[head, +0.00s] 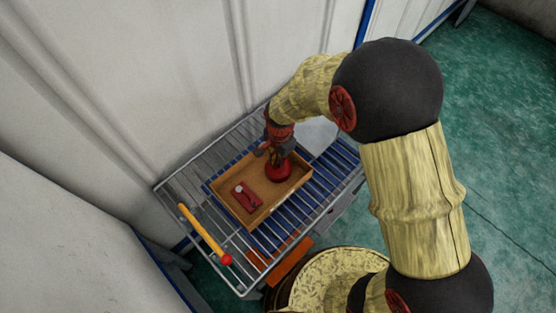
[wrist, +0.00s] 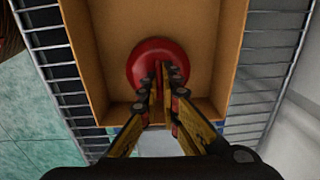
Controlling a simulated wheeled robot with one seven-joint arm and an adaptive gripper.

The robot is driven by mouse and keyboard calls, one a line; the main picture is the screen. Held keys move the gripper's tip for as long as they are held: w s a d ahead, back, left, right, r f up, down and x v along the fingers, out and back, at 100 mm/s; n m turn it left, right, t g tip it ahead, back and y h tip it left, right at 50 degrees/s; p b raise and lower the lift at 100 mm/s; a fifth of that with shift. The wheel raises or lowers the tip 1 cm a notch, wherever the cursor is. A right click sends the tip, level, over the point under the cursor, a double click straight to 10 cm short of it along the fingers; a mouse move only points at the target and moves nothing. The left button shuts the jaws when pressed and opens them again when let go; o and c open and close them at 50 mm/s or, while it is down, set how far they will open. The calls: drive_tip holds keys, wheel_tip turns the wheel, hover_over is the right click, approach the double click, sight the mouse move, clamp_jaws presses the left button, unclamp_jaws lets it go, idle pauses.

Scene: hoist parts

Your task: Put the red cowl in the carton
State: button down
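The red cowl (head: 279,173) is a round, glossy red dome at the right end of the carton in the head view. It also shows in the wrist view (wrist: 143,65), inside the outline of the carton walls. The carton (head: 258,220) is a shallow, open orange-brown box on a wire rack; its wall shows in the wrist view (wrist: 83,62). My gripper (wrist: 166,72) points down, its fingers drawn close together on the top of the cowl. The fingers hide part of the cowl. Whether the cowl touches the carton floor I cannot tell.
A dark red part with a pale knob (head: 246,197) lies in the carton's left half. A yellow rod with a red ball end (head: 205,233) lies on the wire rack (head: 330,184) to the left. Orange blocks (head: 290,262) sit near the front. A pale wall stands behind.

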drive_tip(key=c, duration=2.5)
unclamp_jaws()
drive_tip(key=o, duration=0.5)
drive_tip(key=shift+c, duration=0.2)
